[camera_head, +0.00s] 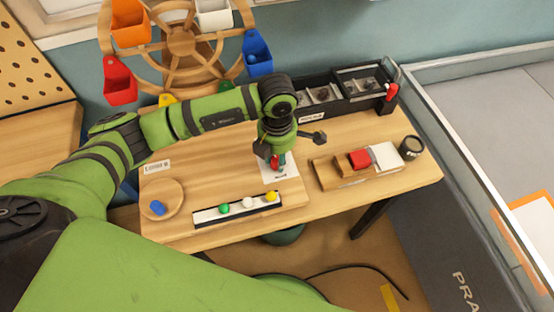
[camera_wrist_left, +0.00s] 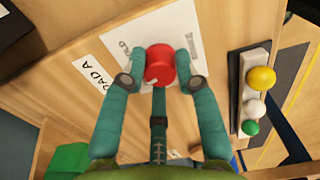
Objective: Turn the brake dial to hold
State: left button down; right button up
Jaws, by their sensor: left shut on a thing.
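The brake dial is a round red knob (camera_wrist_left: 160,65) with a pale mark on its rim, set on a white label card (camera_wrist_left: 150,35) with printed words at its two sides. My left gripper (camera_wrist_left: 160,72) has its teal fingers on either side of the knob, shut on it. In the head view the left gripper (camera_head: 277,163) points down over the card (camera_head: 280,173), and only a little red shows between its fingers. The exact setting the mark points to is hard to read. My right gripper is not in view.
A tray (camera_head: 210,215) with green, white and yellow balls lies in front of the dial. A round wooden dish (camera_head: 175,187) holds a blue piece. A wooden block (camera_head: 330,172) with red and white parts sits right. A wooden wheel (camera_head: 180,42) with coloured buckets stands behind.

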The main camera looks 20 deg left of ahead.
pick_arm(q)
jog(key=m+b, duration=0.6)
jog(key=b, duration=0.1)
jog(key=m+b, duration=0.2)
jog(key=b, duration=0.1)
jog(key=shift+f+m+b, duration=0.3)
jog(key=shift+m+b, duration=0.05)
jog(key=shift+m, duration=0.05)
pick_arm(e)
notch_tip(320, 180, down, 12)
pick_arm(q)
jog(key=shift+r+m+b, duration=0.1)
jog(key=shift+m+b, duration=0.6)
jog(key=shift+b, duration=0.1)
jog(key=shift+r+m+b, duration=0.15)
jog(key=shift+m+b, duration=0.15)
jog(key=shift+b, duration=0.05)
jog(key=c, duration=0.9)
grip_release()
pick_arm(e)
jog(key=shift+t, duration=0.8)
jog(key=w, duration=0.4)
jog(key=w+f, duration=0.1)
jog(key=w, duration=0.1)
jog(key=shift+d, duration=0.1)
